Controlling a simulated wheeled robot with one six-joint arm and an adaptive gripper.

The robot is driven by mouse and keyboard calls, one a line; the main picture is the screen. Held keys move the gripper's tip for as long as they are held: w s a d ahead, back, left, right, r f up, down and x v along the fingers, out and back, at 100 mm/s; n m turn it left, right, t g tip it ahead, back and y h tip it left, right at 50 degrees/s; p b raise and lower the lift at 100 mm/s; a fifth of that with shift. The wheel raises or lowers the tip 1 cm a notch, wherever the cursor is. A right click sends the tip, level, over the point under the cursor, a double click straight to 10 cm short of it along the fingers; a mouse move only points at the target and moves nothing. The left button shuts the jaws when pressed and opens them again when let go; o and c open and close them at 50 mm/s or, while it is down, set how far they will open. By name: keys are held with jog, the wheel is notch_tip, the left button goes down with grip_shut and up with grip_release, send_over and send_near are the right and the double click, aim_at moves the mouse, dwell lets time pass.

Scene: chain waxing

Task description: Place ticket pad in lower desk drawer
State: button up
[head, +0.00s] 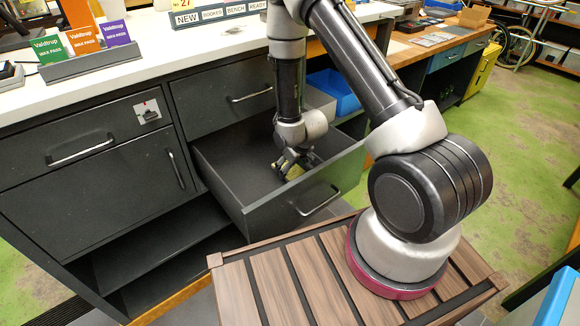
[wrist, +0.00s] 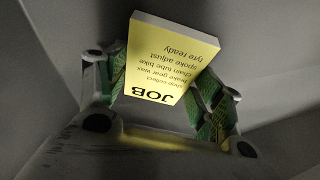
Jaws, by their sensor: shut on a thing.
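The ticket pad is a yellow block with printed text, "JOB" among it; the wrist view shows the pad (wrist: 165,62) between my fingers. In the head view only a small yellow part of the pad (head: 294,172) shows beside my gripper (head: 290,165). My gripper is shut on the pad, and its fingers (wrist: 160,90) sit on either side of it. The lower drawer (head: 245,215) is pulled open, and my gripper is down inside it. Whether the pad touches the drawer floor cannot be told.
A closed upper drawer (head: 225,95) sits above the open one. Dark drawer walls surround my gripper. The white counter (head: 185,62) carries a rack of coloured wax pass cards (head: 85,50). A blue bin (head: 335,92) stands behind the drawer. The drawer floor around the gripper looks bare.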

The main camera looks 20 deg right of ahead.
jog(key=shift+f, duration=0.1)
jog(key=o, duration=1)
jog(key=shift+o, duration=0.2)
jog(key=s+d+r+m, duration=0.1)
jog(key=s+d+r, duration=0.25)
jog(key=r, duration=0.75)
jog(key=s+d+r+h, duration=0.15)
jog(key=s+r, duration=0.25)
jog(key=r, duration=0.8)
jog(key=s+d+r+m, duration=0.1)
jog(key=s+d+r, duration=0.2)
jog(key=r, duration=0.8)
jog(key=s+r, duration=0.5)
jog(key=s, duration=0.4)
jog(key=s+d+r+m, duration=0.1)
jog(key=s+r, duration=0.5)
jog(key=s, duration=0.2)
jog(key=shift+s+d+m, duration=0.2)
jog(key=shift+s+m, duration=0.1)
jog(key=shift+s, duration=0.1)
